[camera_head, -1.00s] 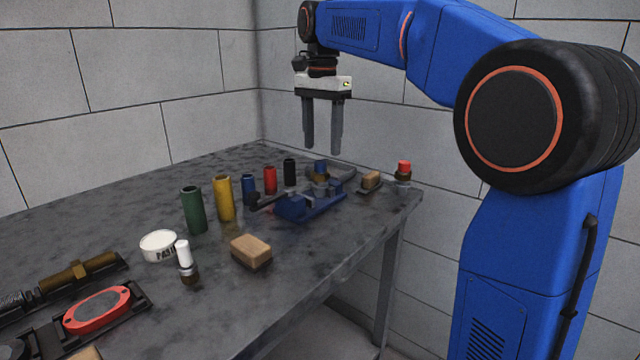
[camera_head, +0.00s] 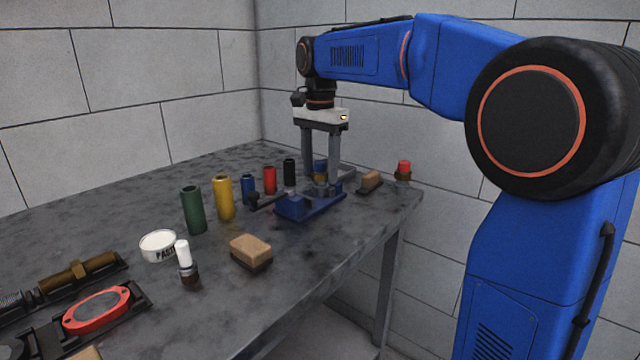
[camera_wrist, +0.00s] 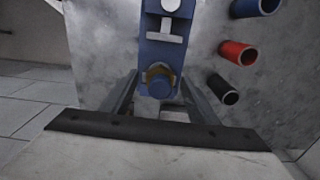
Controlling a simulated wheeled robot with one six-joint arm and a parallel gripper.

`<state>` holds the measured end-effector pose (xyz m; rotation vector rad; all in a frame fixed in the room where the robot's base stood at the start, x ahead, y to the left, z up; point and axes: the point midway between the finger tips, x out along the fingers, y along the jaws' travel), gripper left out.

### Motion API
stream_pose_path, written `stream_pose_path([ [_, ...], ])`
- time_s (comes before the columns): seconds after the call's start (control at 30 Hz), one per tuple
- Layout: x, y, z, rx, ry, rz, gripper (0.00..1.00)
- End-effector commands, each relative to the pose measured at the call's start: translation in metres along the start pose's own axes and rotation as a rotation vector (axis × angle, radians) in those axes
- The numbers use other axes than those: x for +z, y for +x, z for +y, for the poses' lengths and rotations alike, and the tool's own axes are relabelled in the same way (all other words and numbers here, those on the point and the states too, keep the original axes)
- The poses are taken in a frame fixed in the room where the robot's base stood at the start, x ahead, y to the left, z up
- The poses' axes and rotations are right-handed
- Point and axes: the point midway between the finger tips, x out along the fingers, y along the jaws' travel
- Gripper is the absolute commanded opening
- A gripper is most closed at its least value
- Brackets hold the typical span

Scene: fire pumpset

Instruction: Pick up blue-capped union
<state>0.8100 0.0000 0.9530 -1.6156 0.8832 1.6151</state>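The blue-capped union (camera_head: 320,170) stands at the far end of the bench by the blue vise, partly hidden by my gripper's fingers. In the wrist view the union (camera_wrist: 160,84) shows its round blue cap with a brass body around it. My gripper (camera_head: 321,178) points straight down over it with its two fingers apart. In the wrist view the fingers (camera_wrist: 152,98) lie to the left and right of the union, with gaps on both sides. Whether the fingertips reach down to the union's body is hard to tell.
The blue vise (camera_head: 295,208) sits just in front of the union. Blue, red (camera_head: 269,180) and black (camera_head: 289,172) cylinders stand to the left. A tan block (camera_head: 371,180) and a red-capped fitting (camera_head: 403,171) are to the right, near the bench edge.

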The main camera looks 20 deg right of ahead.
Motion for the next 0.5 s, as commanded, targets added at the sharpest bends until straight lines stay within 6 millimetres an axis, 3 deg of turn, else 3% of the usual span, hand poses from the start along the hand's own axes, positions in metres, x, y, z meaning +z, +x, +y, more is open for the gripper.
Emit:
stream_pose_path([
  [0.03,0.0000,0.0000,0.0000,0.000,0.000,0.000,0.42],
  [0.2,0.0000,0.0000,0.0000,0.000,0.000,0.000,0.01],
  [0.5,-0.0001,-0.0024,-0.0001,-0.001,0.000,0.001,0.00],
])
